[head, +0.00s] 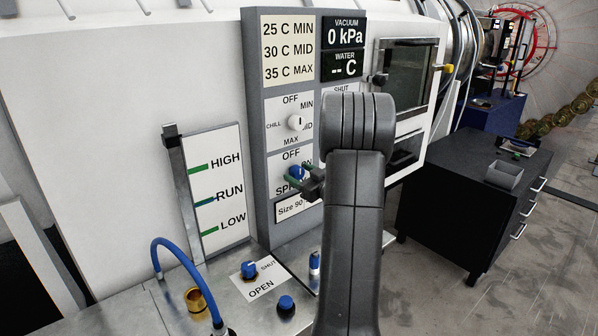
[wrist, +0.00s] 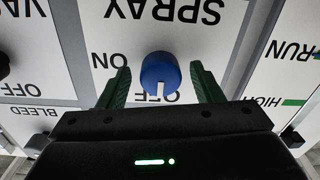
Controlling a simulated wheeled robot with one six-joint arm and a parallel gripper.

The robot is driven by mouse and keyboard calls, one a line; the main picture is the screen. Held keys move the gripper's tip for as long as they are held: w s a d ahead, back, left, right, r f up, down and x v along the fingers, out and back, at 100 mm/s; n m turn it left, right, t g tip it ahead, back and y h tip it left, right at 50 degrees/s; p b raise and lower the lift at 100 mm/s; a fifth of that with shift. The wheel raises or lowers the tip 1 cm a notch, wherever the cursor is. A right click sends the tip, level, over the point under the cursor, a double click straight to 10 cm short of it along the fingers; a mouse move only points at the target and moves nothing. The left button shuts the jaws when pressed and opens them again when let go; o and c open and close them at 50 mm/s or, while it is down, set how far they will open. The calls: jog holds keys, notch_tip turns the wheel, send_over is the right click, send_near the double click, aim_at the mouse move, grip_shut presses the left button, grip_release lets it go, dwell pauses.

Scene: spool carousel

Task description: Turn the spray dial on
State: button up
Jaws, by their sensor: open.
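The spray dial (wrist: 160,75) is a round blue knob on a white panel, seen upside down in the wrist view. My gripper (wrist: 162,82) is open, with one green finger on each side of the dial and a visible gap to each. In the head view the dial (head: 296,171) shows just behind my fingertips (head: 298,178), and my arm covers part of the SPRAY panel.
Above the spray panel sits a white chill dial (head: 296,122). Below, a blue SHUT/OPEN knob (head: 249,268), another blue knob (head: 286,304) and a blue hose (head: 180,247) are on the metal deck. A level gauge (head: 214,187) stands left of the panel.

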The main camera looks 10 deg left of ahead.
jog(key=shift+w+a, duration=0.25)
jog(key=shift+a, duration=0.1)
jog(key=shift+c, duration=0.5)
jog(key=c, duration=0.9)
